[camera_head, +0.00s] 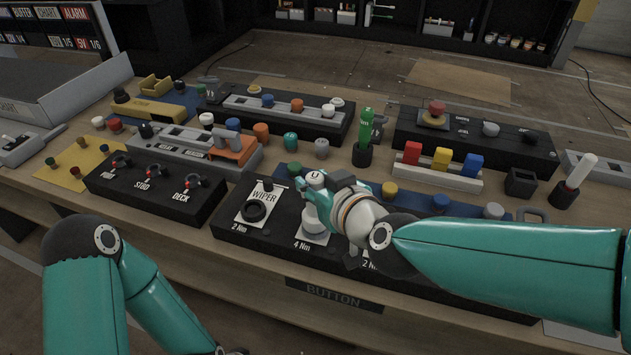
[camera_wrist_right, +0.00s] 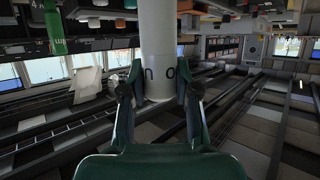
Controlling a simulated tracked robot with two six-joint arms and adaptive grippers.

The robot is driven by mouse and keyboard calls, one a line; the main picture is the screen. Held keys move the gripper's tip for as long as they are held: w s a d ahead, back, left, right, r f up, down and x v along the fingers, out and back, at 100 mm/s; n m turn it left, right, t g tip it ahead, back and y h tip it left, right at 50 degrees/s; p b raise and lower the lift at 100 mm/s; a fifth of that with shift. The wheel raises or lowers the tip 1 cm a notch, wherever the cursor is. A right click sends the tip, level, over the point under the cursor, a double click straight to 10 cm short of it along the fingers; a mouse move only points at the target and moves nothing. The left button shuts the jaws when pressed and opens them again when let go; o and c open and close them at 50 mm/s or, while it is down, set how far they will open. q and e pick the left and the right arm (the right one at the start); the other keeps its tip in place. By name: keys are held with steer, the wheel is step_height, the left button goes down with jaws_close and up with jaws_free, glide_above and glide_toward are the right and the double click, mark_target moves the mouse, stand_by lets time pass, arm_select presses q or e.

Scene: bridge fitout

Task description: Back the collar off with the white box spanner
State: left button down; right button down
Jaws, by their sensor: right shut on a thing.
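My right gripper (camera_head: 322,200) is shut on the white box spanner (camera_head: 315,226), near its upper end. The spanner stands about upright over the 4 Nm place of the black front panel (camera_head: 285,245). The collar there is hidden, so I cannot tell whether the spanner is seated on it. In the right wrist view the jaws (camera_wrist_right: 158,92) close on both sides of the white tube (camera_wrist_right: 158,40), which has dark letters. The WIPER plate (camera_head: 254,203) with a black ring collar (camera_head: 254,211) is left of it. My left gripper is out of view.
A green spanner (camera_head: 366,125) stands in a black holder behind my right gripper. Another white rod (camera_head: 580,171) stands in a holder at far right. A rack of red, yellow and blue blocks (camera_head: 440,177) and a switch box (camera_head: 152,193) are close by.

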steer(key=shift+f, duration=0.25)
stand_by(0.5)
steer(key=shift+s+f, duration=0.1)
steer(key=shift+f, duration=0.1)
stand_by(0.6)
stand_by(0.9)
steer(key=shift+r+p, duration=0.2)
steer(key=shift+p, duration=0.1)
stand_by(0.7)
steer(key=shift+f, duration=0.1)
stand_by(1.3)
step_height(320, 180, up, 6)
steer(key=p, duration=0.6)
steer(key=shift+r+p, duration=0.25)
steer(key=shift+p, duration=0.05)
steer(key=shift+f, duration=0.1)
stand_by(0.4)
